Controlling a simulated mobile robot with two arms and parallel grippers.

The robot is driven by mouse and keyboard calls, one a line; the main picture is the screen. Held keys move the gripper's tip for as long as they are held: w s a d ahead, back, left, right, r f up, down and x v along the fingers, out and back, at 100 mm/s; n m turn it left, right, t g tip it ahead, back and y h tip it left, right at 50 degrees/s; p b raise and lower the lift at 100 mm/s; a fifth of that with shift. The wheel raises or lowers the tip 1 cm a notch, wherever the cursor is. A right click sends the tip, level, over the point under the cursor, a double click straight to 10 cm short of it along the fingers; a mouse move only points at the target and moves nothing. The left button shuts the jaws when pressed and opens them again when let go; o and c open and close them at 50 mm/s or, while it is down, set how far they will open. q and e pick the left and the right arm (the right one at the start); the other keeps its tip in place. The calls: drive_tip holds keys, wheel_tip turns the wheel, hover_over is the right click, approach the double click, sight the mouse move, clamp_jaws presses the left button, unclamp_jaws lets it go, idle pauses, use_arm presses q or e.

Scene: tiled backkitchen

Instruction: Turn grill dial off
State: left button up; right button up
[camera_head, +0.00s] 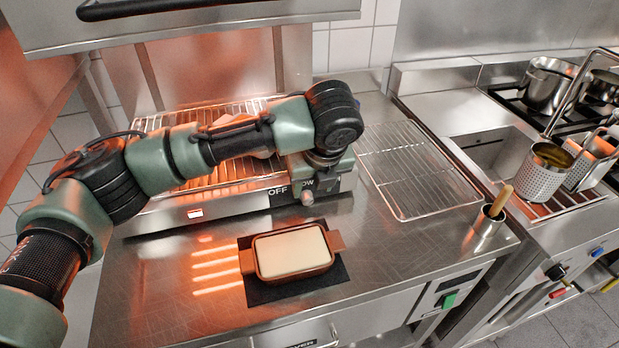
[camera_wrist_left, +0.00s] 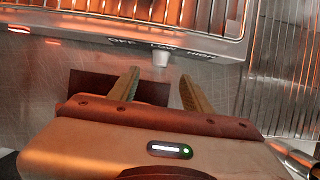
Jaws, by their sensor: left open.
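The grill (camera_head: 235,180) stands at the back of the steel counter, its rack glowing orange. Its front strip carries OFF, LOW and HIGH labels; in the head view my gripper covers part of them. The grill dial (camera_wrist_left: 160,58) is a small pale knob below the LOW label in the left wrist view; it also shows below the strip in the head view (camera_head: 307,198). My left gripper (camera_wrist_left: 158,73) is open, with one finger on either side of the dial's line and the tips just short of it. I see no contact. The dial's pointer is too small to read.
A brown dish with pale contents (camera_head: 292,251) sits on a dark mat (camera_head: 335,277) in front of the grill. A wire rack (camera_head: 415,170) lies to the right. A metal cup with a wooden-handled tool (camera_head: 487,225) stands near the right counter edge.

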sight(308, 198)
use_arm(q)
drive_tip(key=x, duration=0.4)
drive_tip(key=shift+a+p, duration=0.1)
drive_tip(key=shift+p, duration=0.2)
drive_tip(key=shift+x, duration=1.2)
drive_tip(key=shift+w+f, duration=0.2)
drive_tip(key=shift+f, duration=0.2)
clamp_jaws()
use_arm(e)
drive_tip(key=shift+s+r, duration=0.55)
drive_tip(key=shift+s, duration=0.3)
